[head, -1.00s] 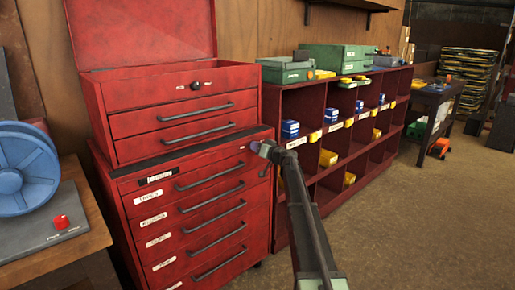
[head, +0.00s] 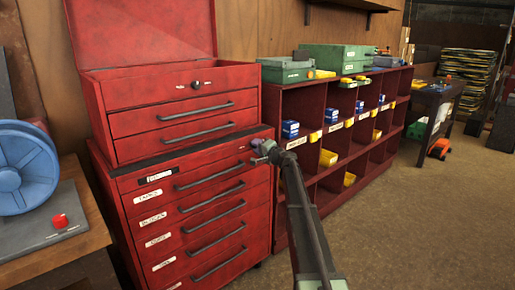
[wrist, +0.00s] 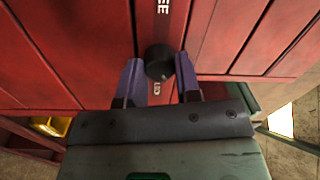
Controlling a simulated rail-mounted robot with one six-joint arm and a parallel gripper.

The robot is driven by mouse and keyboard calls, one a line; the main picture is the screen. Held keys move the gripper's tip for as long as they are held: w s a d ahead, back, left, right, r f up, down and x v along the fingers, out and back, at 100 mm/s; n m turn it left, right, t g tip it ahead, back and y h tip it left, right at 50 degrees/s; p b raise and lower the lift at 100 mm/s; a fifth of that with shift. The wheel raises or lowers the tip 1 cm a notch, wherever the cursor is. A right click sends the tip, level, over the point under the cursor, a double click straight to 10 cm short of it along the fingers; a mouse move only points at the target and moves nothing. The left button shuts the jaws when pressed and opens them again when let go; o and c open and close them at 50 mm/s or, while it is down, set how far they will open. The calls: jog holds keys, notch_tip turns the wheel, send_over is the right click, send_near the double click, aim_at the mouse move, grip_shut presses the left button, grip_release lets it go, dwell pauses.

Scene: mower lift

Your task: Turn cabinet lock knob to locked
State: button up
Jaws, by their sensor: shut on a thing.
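The red cabinet (head: 135,190) stands at the left, its drawers closed. Its round black lock knob (wrist: 159,62) shows in the wrist view, between "...EE" lettering above and lettering that seems to read "LOCK" below. My gripper (wrist: 155,74) is shut on the knob, with one purple finger on each side. In the head view my gripper (head: 256,150) is at the upper right corner of the cabinet's front, and it hides the knob there. The knob's exact pointing direction cannot be told.
A red toolbox (head: 175,115) with its lid up and its own small black knob (head: 195,85) sits on the cabinet. A red shelf unit (head: 268,105) with bins stands to the right. A bench with a blue reel (head: 12,175) is at the left. Open floor (head: 420,220) lies at the right.

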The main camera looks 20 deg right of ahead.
jog(key=m, duration=0.5)
jog(key=shift+h, duration=0.3)
jog(key=shift+m, duration=0.4)
jog(key=o, duration=0.9)
jog(key=shift+o, duration=0.2)
jog(key=v, duration=1.1)
jog(key=shift+f+b, duration=0.2)
jog(key=shift+b, duration=0.1)
